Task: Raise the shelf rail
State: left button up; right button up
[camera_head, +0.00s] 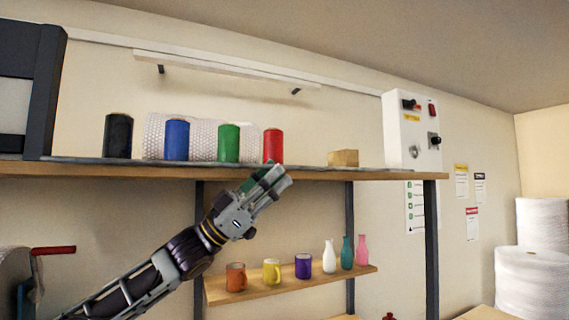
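The upper wooden shelf (100,170) runs across the middle of the view. A thin dark grey strip (310,166), which looks like the shelf rail, lies low along its front edge. My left gripper (279,178) reaches up from the lower left, with its fingertips just in front of the shelf edge, below the red can. It overlaps the edge in the picture; I cannot tell whether it touches the rail or whether its fingers are open or shut. My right gripper is out of view.
Black (118,136), blue (177,140), green (229,143) and red (273,146) cans stand on the upper shelf, with a bubble-wrap roll (200,125) behind. A lower shelf (335,280) holds mugs and bottles. A control box (408,130) stands at the right end.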

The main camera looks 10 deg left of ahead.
aim_at(284, 167)
pick_arm(q)
jog(key=shift+p+x, duration=0.4)
jog(key=shift+x, duration=1.3)
grip_shut()
